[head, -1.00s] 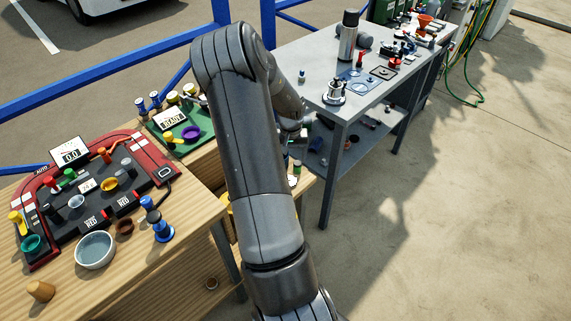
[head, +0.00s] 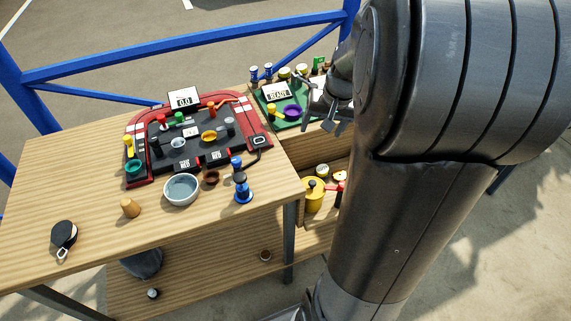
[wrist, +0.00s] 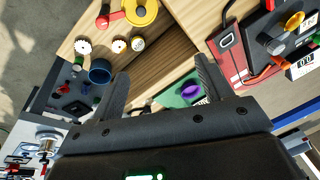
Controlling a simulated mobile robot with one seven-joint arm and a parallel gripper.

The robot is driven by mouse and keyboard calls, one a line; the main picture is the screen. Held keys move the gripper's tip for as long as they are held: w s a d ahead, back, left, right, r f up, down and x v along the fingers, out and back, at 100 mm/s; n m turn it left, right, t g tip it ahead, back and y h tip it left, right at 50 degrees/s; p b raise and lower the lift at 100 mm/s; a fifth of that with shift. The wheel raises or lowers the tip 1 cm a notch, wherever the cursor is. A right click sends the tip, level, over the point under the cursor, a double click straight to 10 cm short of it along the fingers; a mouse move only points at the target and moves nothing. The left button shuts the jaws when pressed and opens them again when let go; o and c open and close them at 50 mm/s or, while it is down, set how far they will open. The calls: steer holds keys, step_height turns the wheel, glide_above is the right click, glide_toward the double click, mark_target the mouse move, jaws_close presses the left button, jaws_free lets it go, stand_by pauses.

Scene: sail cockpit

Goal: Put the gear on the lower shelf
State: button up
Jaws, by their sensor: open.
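My gripper (head: 335,118) is open and empty over the far bench end, beside the green board; much of my arm hides the right of the head view. In the wrist view its two fingers (wrist: 163,82) are spread wide with nothing between them. A pale disc with a toothed-looking rim (wrist: 83,46), possibly the gear, lies on a wooden surface beyond the left finger. Two smaller round pieces (wrist: 119,46) (wrist: 138,43) lie beside it. A wooden lower shelf (head: 215,285) shows under the near bench, and another wooden level (head: 312,238) lies lower at the right.
A yellow pot (head: 313,195) with a red part stands on the lower wooden level. The bench holds a red and black console (head: 137,182), a bowl (head: 182,190) and a blue piece (head: 242,185). A green board (head: 272,118) and blue rail (head: 190,52) lie behind.

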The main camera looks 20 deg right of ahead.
steer(key=s+a+r+n+t, duration=0.1)
steer(key=s+a+r, duration=0.3)
steer(key=s+a, duration=0.4)
steer(key=s+a+r+n+t+h, duration=0.1)
steer(key=s+a+r+n, duration=0.3)
steer(key=s+a, duration=0.4)
steer(key=shift+a+r+t, duration=0.35)
steer(key=shift+r+t, duration=0.05)
steer(key=shift+r, duration=0.2)
